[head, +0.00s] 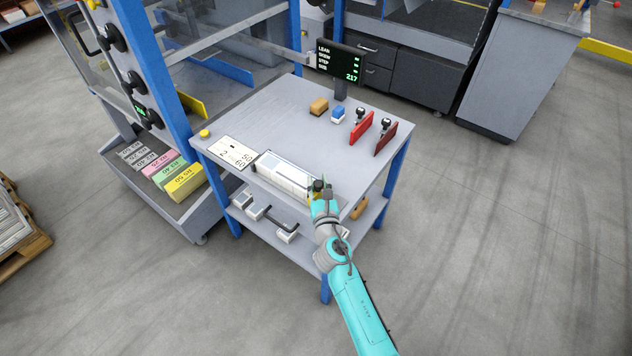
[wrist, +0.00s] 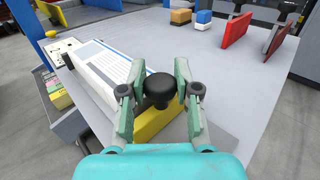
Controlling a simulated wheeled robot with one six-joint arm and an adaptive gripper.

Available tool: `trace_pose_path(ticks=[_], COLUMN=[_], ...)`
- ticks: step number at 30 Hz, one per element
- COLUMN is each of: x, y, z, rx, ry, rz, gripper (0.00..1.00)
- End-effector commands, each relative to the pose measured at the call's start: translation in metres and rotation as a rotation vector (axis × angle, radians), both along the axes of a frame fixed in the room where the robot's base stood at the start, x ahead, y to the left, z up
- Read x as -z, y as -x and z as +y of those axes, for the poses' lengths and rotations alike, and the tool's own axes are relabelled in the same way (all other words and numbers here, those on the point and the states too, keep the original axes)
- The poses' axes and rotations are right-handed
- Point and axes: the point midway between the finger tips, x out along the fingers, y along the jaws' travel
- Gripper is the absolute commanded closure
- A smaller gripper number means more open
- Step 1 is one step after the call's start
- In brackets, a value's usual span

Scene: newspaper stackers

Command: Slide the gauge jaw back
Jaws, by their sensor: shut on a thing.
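The gauge jaw (wrist: 154,126) is a yellow block with a round black knob (wrist: 159,88) on top. It stands on the grey table at the right end of a white printed bundle (wrist: 108,66); in the head view the bundle (head: 285,177) lies along the table's front edge. My gripper (wrist: 159,80) is shut on the black knob, with one finger on each side. In the head view my gripper (head: 319,190) covers most of the jaw. Whether the jaw touches the bundle cannot be told.
A white number plate (head: 232,152) lies left of the bundle. Orange (head: 318,106) and blue (head: 338,113) blocks and two red upright plates with black knobs (head: 360,128) stand farther back. A display (head: 340,63) rises behind. The middle of the tabletop is clear.

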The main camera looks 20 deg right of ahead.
Motion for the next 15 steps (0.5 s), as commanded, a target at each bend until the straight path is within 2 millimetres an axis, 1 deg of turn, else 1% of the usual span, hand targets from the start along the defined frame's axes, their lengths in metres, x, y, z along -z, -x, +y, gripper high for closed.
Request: trace_pose_path(ticks=[1, 6, 9, 15], x=[0.002, 0.001, 0.0, 0.0], y=[0.008, 0.026, 0.029, 0.029], z=[-0.007, -0.02, -0.023, -0.023], rx=[0.005, 0.006, 0.005, 0.004], ry=[0.0, 0.0, -0.001, 0.0], rz=[0.003, 0.002, 0.001, 0.0], gripper=[1.0, 1.0, 1.0, 1.0])
